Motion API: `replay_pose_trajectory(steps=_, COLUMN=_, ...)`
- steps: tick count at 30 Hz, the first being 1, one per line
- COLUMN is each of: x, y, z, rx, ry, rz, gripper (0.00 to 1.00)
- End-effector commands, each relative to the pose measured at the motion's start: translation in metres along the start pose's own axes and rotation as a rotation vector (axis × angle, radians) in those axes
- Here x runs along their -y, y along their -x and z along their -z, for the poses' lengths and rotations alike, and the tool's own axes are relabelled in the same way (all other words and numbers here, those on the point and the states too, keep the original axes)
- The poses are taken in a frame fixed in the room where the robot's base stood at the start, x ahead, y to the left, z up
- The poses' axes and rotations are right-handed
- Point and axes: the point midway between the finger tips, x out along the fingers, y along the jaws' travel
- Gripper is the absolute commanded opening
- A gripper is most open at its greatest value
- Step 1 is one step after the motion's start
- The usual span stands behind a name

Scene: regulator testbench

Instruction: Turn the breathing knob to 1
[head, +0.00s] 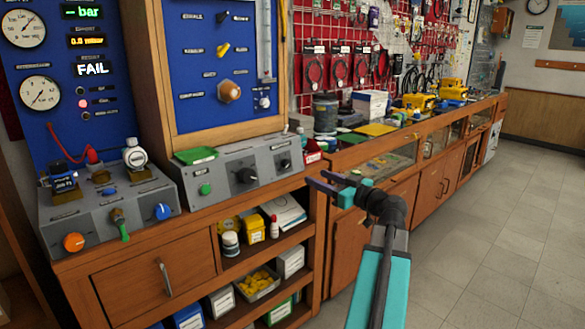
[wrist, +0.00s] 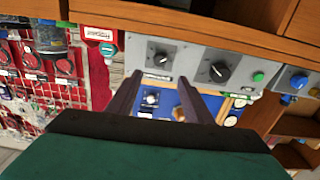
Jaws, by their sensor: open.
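A grey control box (head: 225,180) on the bench carries a large black knob (head: 246,176), a smaller black knob (head: 285,164) and a green button (head: 205,189). The labels are too small to read, so I cannot tell which knob is the breathing knob. My gripper (head: 326,181) is open and empty, right of the box and apart from it. In the wrist view, which is upside down, my gripper's fingers (wrist: 155,88) point toward the small black knob (wrist: 160,58). The large black knob (wrist: 218,70) lies to its right there.
A second grey box (head: 110,208) at left holds an orange knob (head: 73,242), a blue knob (head: 162,211) and a green lever (head: 119,224). A blue panel (head: 200,45) with more knobs stands behind. Open floor (head: 470,240) lies at right.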

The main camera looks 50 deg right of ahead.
Motion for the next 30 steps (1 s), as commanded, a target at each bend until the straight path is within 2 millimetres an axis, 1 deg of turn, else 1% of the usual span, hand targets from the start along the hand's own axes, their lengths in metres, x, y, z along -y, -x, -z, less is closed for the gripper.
replay_pose_trajectory(steps=8, x=-0.001, y=-0.030, z=0.000, rx=0.000, ry=-0.001, rz=0.002, gripper=0.46)
replay_pose_trajectory(steps=24, x=-0.001, y=-0.107, z=-0.001, rx=0.001, ry=0.000, rz=0.002, gripper=0.46)
replay_pose_trajectory(steps=30, x=-0.001, y=-0.126, z=-0.001, rx=0.001, ry=-0.001, rz=0.001, gripper=0.46)
